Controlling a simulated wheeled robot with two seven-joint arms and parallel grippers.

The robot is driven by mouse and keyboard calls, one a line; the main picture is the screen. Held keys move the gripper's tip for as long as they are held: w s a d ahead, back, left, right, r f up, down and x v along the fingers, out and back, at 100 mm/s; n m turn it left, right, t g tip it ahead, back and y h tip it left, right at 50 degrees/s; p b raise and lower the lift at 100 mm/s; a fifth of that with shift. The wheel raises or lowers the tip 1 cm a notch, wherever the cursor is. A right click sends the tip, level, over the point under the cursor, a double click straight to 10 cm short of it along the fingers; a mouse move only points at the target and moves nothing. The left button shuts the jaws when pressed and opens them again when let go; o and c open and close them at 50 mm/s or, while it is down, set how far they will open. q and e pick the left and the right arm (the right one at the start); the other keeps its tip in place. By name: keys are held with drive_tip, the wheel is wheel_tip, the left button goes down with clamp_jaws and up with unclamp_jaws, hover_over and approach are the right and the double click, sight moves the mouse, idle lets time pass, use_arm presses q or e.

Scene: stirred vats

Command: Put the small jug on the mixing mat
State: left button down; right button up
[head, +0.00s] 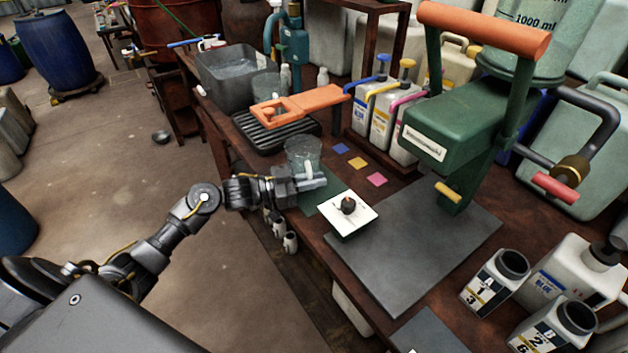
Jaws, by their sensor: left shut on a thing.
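The small jug (303,150) is clear and upright, with a pale handle on its near side. My left gripper (310,181) reaches in from the left and is shut on the jug at its handle. The jug shows beyond the fingers, near the far end of a dark green mat (322,202), which I take for the mixing mat. My gripper hides part of this mat, and I cannot tell whether the jug's base is touching anything. My right gripper is not in view.
A black ribbed drain tray (275,134) with an orange paddle-like piece lies behind the jug. A green press (440,135) stands farther right.

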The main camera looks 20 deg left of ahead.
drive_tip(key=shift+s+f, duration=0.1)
use_arm(q)
drive_tip(key=c, duration=1.5)
unclamp_jaws()
drive_tip(key=shift+f, duration=0.1)
drive_tip(key=v, duration=1.2)
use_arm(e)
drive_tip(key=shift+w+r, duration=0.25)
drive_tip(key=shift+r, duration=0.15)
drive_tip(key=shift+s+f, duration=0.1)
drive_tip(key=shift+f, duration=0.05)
